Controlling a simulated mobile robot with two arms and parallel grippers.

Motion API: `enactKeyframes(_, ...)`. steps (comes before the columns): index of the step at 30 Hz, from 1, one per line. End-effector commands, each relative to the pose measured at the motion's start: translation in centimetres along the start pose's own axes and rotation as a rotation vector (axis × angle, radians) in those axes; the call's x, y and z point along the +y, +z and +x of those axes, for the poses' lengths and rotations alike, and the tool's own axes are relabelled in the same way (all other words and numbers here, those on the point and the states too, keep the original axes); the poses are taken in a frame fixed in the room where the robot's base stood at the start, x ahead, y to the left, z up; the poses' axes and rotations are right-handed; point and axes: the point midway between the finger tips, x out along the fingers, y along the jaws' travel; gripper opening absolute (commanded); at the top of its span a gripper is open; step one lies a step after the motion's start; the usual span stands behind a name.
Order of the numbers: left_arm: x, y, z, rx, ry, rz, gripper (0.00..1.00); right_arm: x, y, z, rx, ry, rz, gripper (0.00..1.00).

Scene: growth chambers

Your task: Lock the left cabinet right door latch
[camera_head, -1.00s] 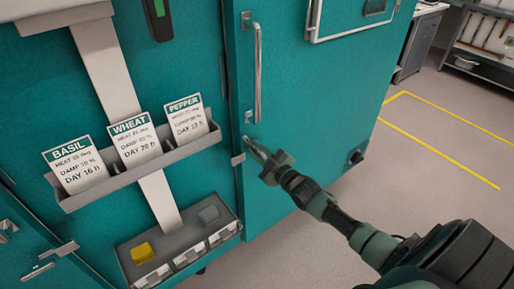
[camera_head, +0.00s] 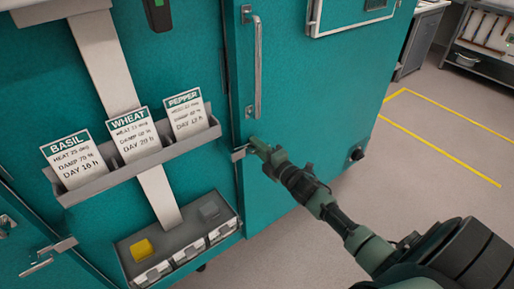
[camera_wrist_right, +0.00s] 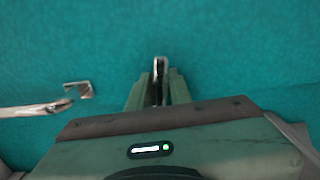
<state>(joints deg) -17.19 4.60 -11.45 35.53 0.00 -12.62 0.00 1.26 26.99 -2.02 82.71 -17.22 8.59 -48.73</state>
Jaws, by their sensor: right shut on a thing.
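The teal cabinet door (camera_head: 290,120) stands upright and looks closed, with a vertical metal bar handle (camera_head: 258,70). A small metal latch (camera_head: 239,153) sits at its left edge below the handle. My right gripper (camera_head: 256,146) is at the latch, and its fingers cover part of it. In the right wrist view, the gripper (camera_wrist_right: 159,92) is shut on the metal latch lever (camera_wrist_right: 160,66), whose tip shows between the fingers. The handle (camera_wrist_right: 35,109) lies to the left there. My left gripper is not in view.
A grey rack (camera_head: 140,160) holds basil, wheat and pepper cards left of the door. A tray (camera_head: 165,238) with a yellow block (camera_head: 142,249) is below it. Another metal latch (camera_head: 55,245) is at lower left. Open floor (camera_head: 425,150) with yellow lines lies to the right.

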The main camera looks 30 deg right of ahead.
Motion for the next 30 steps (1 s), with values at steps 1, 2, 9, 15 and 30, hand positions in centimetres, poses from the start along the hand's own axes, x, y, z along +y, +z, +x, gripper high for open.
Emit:
enactKeyframes(1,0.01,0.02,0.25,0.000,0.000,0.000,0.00,-0.24,-0.03,-0.04,0.000,-0.002,-0.028,0.00)
enactKeyframes(2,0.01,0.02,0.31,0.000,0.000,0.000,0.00,-0.24,-0.04,-0.04,0.000,-0.002,-0.044,0.00)
enactKeyframes(9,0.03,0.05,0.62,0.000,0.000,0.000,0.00,-0.18,-0.08,-0.03,0.001,-0.001,-0.133,0.00)
enactKeyframes(15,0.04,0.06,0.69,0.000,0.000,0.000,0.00,-0.15,-0.08,-0.03,0.001,-0.002,-0.160,0.00)
enactKeyframes(30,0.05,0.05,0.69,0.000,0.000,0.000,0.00,-0.14,-0.07,-0.03,0.001,-0.002,-0.164,0.41)
